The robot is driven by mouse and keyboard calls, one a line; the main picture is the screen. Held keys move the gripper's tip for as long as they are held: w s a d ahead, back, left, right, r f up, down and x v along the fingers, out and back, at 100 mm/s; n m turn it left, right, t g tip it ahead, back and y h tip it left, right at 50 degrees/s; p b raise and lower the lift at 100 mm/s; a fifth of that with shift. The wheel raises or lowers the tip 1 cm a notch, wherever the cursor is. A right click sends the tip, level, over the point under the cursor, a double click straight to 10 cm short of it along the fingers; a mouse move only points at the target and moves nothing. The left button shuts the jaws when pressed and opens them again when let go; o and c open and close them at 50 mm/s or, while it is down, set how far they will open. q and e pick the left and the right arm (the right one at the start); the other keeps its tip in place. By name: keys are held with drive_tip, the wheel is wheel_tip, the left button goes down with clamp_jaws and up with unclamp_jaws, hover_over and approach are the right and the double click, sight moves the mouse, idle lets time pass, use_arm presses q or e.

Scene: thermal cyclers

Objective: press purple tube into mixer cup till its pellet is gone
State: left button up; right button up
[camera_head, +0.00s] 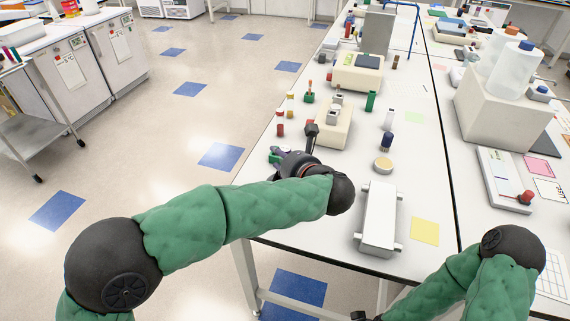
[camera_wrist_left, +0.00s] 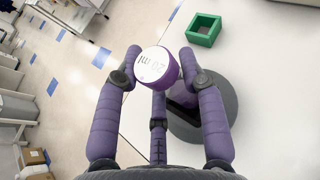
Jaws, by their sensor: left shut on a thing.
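In the left wrist view the purple tube (camera_wrist_left: 157,67), with a white marked lid, is held between the fingertips of my left gripper (camera_wrist_left: 158,64). A round grey base with a dark part on it (camera_wrist_left: 222,105), seemingly the mixer, lies below and right of the tube. The fingers partly cover it. I cannot tell whether the tube touches the cup, and the pellet is not visible. In the head view my left gripper (camera_head: 284,152) is over the bench's left edge, largely hidden by its own wrist.
A green square frame (camera_wrist_left: 203,30) lies on the bench near the gripper. A beige device (camera_head: 322,127), a dark blue-capped bottle (camera_head: 386,142), a round tan-topped jar (camera_head: 383,163) and a white block (camera_head: 378,215) stand nearby. A yellow note (camera_head: 425,231) lies flat on the bench.

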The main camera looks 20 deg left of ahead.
use_arm(q)
drive_tip(key=shift+r, duration=0.1)
drive_tip(key=shift+r+p, duration=1.9)
drive_tip(key=shift+r, duration=1.5)
drive_tip(key=shift+r, duration=0.1)
